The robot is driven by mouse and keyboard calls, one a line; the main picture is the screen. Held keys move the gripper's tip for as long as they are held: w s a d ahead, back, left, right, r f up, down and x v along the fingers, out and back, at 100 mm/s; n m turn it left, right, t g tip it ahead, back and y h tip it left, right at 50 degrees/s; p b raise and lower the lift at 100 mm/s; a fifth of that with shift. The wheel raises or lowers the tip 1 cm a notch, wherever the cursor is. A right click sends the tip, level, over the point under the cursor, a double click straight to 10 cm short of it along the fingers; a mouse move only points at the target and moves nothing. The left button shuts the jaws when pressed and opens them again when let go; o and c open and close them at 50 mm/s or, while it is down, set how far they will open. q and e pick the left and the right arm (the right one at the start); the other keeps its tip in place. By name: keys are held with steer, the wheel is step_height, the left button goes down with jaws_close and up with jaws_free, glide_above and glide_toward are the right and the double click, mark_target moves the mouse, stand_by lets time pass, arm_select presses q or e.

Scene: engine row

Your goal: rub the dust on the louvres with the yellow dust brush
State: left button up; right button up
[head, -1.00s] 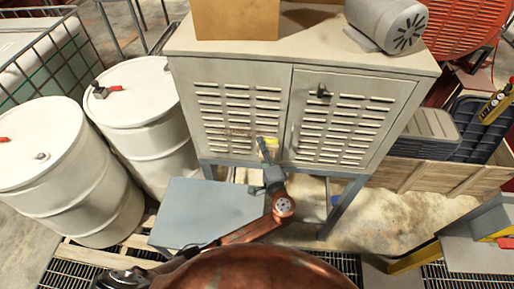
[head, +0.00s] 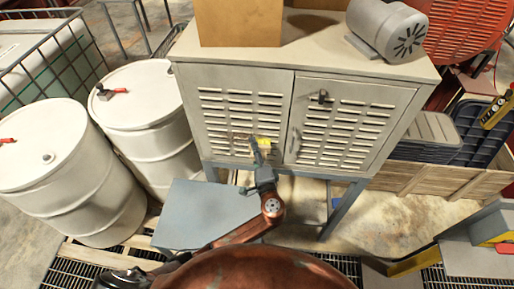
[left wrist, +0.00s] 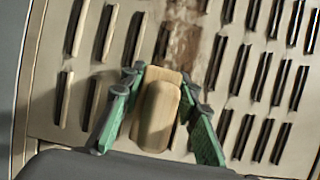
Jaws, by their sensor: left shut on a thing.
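The grey cabinet (head: 283,120) has louvred doors. My left gripper (head: 259,152) is at the lower part of its left door, close to the inner edge. It is shut on the dust brush, whose yellow part (head: 263,140) shows just beyond the fingers. In the left wrist view the brush's tan wooden back (left wrist: 157,112) sits between the green fingers, against or very near the louvres. A brown dust patch (left wrist: 184,48) lies over the slots just beyond the brush; it shows faintly in the head view (head: 239,136). The bristles are hidden. My right gripper is not in view.
A motor (head: 387,28) and a cardboard box (head: 238,22) stand on the cabinet top. A blue-grey box (head: 203,213) stands below and left of the cabinet. White drums (head: 67,175) are at left. A wooden crate (head: 445,178) with dark bins is at right.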

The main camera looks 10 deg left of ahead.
arm_select(q)
steer(key=shift+s+a+r+p, duration=0.1)
steer(key=shift+a+p, duration=0.25)
steer(key=shift+a, duration=3.15)
